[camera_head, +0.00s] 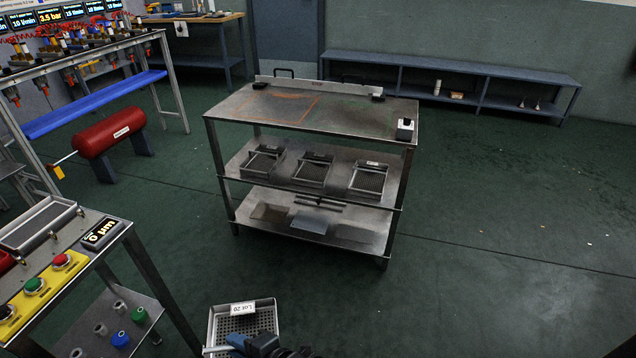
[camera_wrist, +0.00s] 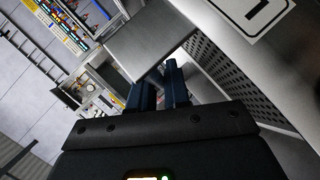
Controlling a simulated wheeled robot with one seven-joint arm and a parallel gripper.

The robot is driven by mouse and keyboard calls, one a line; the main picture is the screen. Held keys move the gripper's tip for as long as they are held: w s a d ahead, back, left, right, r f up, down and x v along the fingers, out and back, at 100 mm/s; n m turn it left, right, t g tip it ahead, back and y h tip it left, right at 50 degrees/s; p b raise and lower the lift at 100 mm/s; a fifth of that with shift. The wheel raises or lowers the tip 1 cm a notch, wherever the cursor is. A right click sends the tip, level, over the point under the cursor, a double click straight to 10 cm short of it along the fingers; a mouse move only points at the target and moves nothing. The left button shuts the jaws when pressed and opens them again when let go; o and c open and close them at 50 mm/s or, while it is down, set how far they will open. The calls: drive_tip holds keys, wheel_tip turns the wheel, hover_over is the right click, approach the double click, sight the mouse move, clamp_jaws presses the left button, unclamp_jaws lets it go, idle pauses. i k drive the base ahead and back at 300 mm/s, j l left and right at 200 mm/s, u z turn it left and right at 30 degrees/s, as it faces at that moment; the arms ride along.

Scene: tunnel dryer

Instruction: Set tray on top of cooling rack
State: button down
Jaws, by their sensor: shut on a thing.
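The perforated metal tray (camera_head: 268,318) with a white label is at the bottom of the head view, held in the air above the floor. My gripper (camera_head: 253,346) is shut on its near wall. In the wrist view, my gripper's dark blue fingers (camera_wrist: 160,88) pinch the tray edge, and the tray's perforated floor (camera_wrist: 238,85) shows at right. The cooling rack (camera_head: 360,112), a three-level metal stand, is ahead, apart from the tray. Its top bears an orange outlined rectangle at left and a faint green marking at right. The tray's underside is hidden.
A small black-and-white device (camera_head: 404,130) stands on the rack top's right front corner; a low rail (camera_head: 315,86) runs along its back. Similar trays (camera_head: 312,170) fill the middle shelf. A button console (camera_head: 60,270) is at left.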

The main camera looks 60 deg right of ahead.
sight(313, 109)
drive_tip(key=k+z, duration=0.15)
drive_tip(key=z, duration=0.3)
drive_tip(key=k+l+z, duration=0.1)
drive_tip(key=z, duration=0.3)
drive_tip(key=i+l+z, duration=0.2)
drive_tip(key=l, duration=0.2)
drive_tip(key=i+l+z, duration=0.2)
drive_tip(key=l, duration=0.25)
drive_tip(key=i+l+z, duration=0.2)
drive_tip(key=l, duration=0.15)
drive_tip(key=k+l, duration=0.05)
